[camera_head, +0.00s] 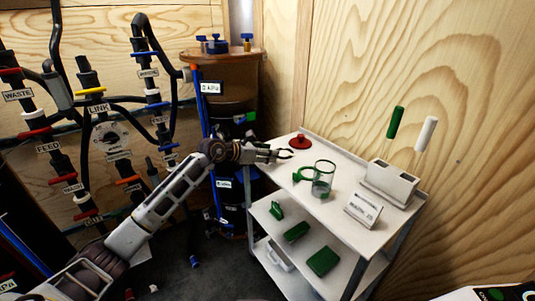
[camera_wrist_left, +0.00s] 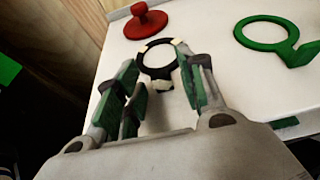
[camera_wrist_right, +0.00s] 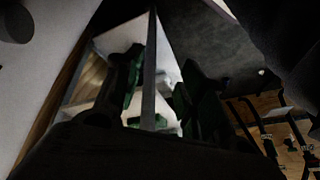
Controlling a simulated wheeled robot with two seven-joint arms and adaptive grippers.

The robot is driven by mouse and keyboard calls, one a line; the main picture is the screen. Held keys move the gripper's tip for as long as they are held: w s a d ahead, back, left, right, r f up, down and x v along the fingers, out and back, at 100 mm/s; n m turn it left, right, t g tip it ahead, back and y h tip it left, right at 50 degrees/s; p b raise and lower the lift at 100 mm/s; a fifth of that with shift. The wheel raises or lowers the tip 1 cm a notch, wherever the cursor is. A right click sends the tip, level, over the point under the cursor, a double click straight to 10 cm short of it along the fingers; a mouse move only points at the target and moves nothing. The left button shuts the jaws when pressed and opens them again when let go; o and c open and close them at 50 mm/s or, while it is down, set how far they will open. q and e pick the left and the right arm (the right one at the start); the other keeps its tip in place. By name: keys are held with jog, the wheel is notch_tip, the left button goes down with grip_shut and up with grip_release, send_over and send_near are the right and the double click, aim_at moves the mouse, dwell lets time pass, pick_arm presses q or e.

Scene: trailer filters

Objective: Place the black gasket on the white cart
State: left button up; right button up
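The black gasket (camera_wrist_left: 158,58) is a thin ring that appears to lie flat on the top of the white cart (camera_head: 339,221), near its left edge. My left gripper (camera_wrist_left: 157,62) is over the cart top, its green-padded fingers spread apart on either side of the gasket's near part. I see no firm grip on it; whether a pad touches the ring is hard to tell. In the head view the left gripper (camera_head: 284,154) reaches in low over the cart top. My right gripper (camera_wrist_right: 160,90) shows dark in its wrist view, fingers apart with nothing clearly between the pads.
Green parts lie on the lower shelf. Labelled pipes stand left.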

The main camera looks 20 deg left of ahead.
pick_arm(q)
jog(key=shift+r, duration=0.15)
pick_arm(e)
jog(key=shift+s, duration=0.1)
pick_arm(q)
jog(key=shift+v, duration=0.85)
jog(key=p+v, duration=0.2)
jog(key=v, duration=0.8)
pick_arm(e)
jog(key=shift+s+d+r+g+h, duration=0.2)
jog(key=shift+d+r, duration=0.1)
jog(key=shift+r, duration=0.25)
jog(key=shift+s+d+r+g+h, duration=0.1)
jog(key=shift+d+r+g, duration=0.15)
jog(key=shift+r, duration=0.25)
pick_arm(q)
jog(key=shift+s+r, duration=0.1)
jog(key=shift+r, duration=0.05)
pick_arm(e)
jog(key=shift+d+r, duration=0.1)
jog(key=shift+d, duration=0.05)
pick_arm(q)
jog(key=shift+d, duration=0.1)
